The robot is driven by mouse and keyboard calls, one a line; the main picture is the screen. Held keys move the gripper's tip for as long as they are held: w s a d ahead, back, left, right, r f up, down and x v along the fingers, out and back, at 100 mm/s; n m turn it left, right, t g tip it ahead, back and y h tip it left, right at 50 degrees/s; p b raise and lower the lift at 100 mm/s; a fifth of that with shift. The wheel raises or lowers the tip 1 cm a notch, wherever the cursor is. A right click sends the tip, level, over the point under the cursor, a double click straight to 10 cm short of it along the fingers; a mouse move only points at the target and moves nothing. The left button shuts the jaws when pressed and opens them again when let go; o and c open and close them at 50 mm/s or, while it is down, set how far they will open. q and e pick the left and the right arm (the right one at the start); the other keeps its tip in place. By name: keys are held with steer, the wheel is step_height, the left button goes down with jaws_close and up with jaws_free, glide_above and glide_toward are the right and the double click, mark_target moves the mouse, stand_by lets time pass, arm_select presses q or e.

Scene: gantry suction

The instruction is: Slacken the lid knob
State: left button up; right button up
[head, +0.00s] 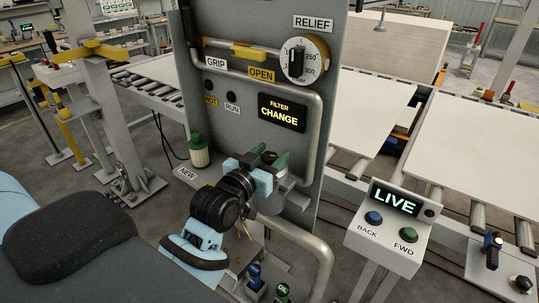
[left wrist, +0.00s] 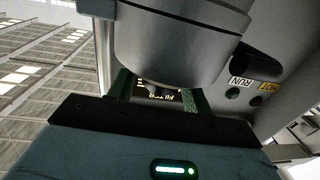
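The grey filter housing (head: 271,201) stands in front of the grey panel, partly hidden behind my left gripper and wrist. Its dark lid knob (head: 268,157) is on top. My left gripper (head: 270,157) reaches in from the lower left, with its green fingers on either side of the knob. In the left wrist view, the rounded grey housing (left wrist: 180,45) appears upside down, and the small dark knob (left wrist: 157,90) is between the green fingers (left wrist: 158,95). Gaps show between knob and fingers, so the gripper looks open. My right gripper is not in view.
The panel carries a FILTER CHANGE display (head: 282,113), a RELIEF dial (head: 305,58) and a yellow GRIP lever (head: 248,51). A pipe (head: 316,130) bends close to the housing's right. A new filter (head: 199,152) stands left. A LIVE console (head: 395,205) stands right.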

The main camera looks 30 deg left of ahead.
mark_target(265, 161)
arm_select(q)
steer(key=shift+o, duration=0.5)
steer(key=shift+s+f, duration=0.1)
steer(key=shift+s, duration=0.1)
steer(key=s, duration=0.5)
steer(key=shift+s+f+b, duration=0.1)
steer(key=shift+s+b, duration=0.3)
steer(key=shift+s, duration=0.8)
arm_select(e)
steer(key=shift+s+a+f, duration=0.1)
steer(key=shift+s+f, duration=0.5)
